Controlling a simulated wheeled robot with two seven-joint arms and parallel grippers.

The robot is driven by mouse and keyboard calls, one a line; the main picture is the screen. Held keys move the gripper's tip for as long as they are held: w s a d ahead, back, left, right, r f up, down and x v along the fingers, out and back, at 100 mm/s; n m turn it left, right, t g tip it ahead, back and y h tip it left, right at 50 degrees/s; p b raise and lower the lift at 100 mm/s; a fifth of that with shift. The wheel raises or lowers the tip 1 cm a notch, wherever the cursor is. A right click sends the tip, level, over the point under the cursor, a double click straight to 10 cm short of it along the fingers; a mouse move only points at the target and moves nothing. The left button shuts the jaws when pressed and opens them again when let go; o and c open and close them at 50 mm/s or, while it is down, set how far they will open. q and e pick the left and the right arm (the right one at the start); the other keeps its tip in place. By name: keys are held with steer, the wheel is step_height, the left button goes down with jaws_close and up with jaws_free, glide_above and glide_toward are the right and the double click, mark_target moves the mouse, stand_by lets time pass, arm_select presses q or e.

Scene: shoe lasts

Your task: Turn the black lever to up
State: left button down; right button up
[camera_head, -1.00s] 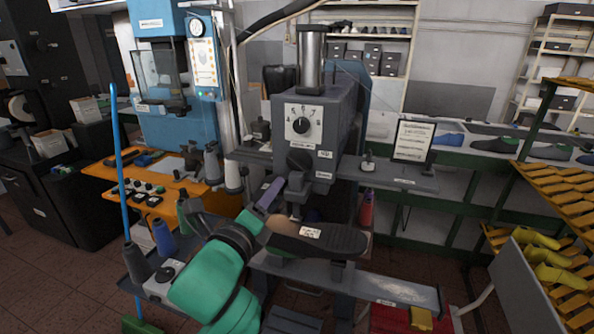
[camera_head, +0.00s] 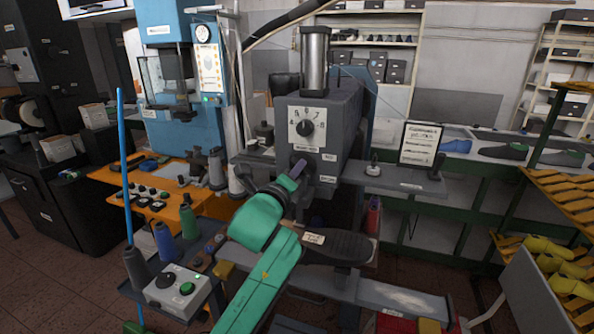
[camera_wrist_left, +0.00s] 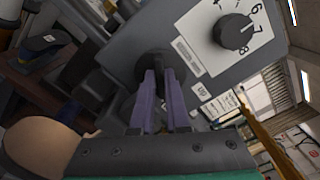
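The black lever (camera_wrist_left: 155,66) is on the front of the grey machine (camera_head: 329,110), below its numbered dial. In the head view my left gripper (camera_head: 298,168) reaches its purple fingers to the machine front there and largely hides the lever. In the left wrist view the two purple fingers (camera_wrist_left: 162,88) lie close together, a narrow gap between them, with their tips at the lever's dark round part. I cannot tell whether they press on it. The UP label (camera_wrist_left: 201,91) is beside the fingers. A DOWN label (camera_head: 328,179) is on the machine front. My right gripper is out of view.
The dial knob (camera_head: 305,128) is just above the lever. A black shoe-shaped form (camera_head: 338,247) sits below my left gripper. A framed sign (camera_head: 420,144) stands on the ledge to the right. A grey button box (camera_head: 178,288) and thread cones are at the lower left.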

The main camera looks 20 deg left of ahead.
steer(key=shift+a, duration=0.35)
arm_select(q)
steer(key=shift+n, duration=0.3)
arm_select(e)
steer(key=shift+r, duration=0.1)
arm_select(q)
steer(key=n+p, duration=0.1)
steer(key=n, duration=0.1)
steer(key=shift+n, duration=0.3)
steer(key=n, duration=0.3)
steer(key=shift+a+f+n, duration=0.1)
steer(key=shift+n, duration=0.2)
steer(key=n+p, duration=0.1)
steer(key=n, duration=0.4)
steer(key=shift+f, duration=0.15)
steer(key=shift+f+n, duration=0.1)
steer(key=shift+n, duration=0.9)
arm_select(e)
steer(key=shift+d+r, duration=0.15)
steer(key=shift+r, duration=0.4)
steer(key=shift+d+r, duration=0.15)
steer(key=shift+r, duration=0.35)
arm_select(q)
steer(key=shift+f, duration=0.1)
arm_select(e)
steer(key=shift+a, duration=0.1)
